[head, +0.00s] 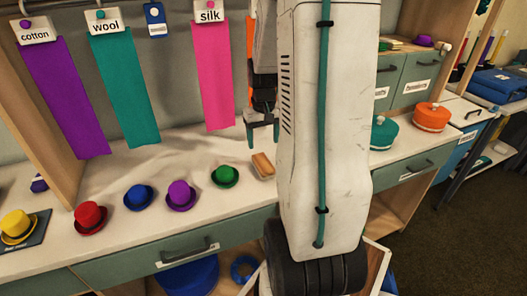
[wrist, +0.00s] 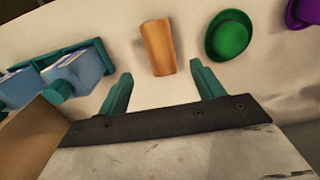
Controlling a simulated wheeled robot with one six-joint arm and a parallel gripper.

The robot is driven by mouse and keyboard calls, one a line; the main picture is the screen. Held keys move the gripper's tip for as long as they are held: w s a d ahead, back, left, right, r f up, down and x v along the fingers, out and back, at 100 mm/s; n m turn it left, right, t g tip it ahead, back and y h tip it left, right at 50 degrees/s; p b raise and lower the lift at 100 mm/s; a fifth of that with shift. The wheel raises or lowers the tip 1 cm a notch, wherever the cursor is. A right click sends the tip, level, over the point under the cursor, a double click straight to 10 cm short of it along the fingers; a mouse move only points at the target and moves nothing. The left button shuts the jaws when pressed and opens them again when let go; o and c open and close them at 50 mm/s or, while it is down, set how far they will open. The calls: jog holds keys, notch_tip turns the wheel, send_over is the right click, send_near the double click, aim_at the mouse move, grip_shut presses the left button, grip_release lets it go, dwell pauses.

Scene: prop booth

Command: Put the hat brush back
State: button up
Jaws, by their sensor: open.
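The hat brush, a small block with a tan wooden top (head: 263,165), lies on the pale counter just right of the green hat (head: 225,176). In the wrist view the brush (wrist: 157,47) lies ahead of my fingertips, roughly centred between them, with the green hat (wrist: 229,35) to its right. My gripper (head: 263,133) is open and empty above the counter, its teal fingers (wrist: 160,77) apart on either side of the brush's line and not touching it. My arm hides part of the counter right of the brush.
Purple (head: 181,195), blue (head: 138,197) and red (head: 90,217) hats stand in a row; a yellow hat (head: 17,226) sits on a dark mat. Cloth strips hang behind. Blue boxes (wrist: 78,72) stand left in the wrist view. Teal (head: 383,133) and orange (head: 432,117) round boxes stand right.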

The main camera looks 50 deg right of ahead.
jog(key=s+a+r+n, duration=0.1)
jog(key=a+r+n, duration=0.1)
jog(key=a+r, duration=0.55)
jog(key=a+r+n, duration=0.1)
jog(key=a+r, duration=0.3)
jog(key=a, duration=0.6)
jog(key=s+a+r+n+t, duration=0.1)
jog(key=s+a+r+n, duration=0.2)
jog(key=s+a, duration=0.8)
jog(key=shift+s+a+r, duration=0.25)
jog(key=shift+a+r, duration=0.25)
jog(key=shift+a, duration=0.35)
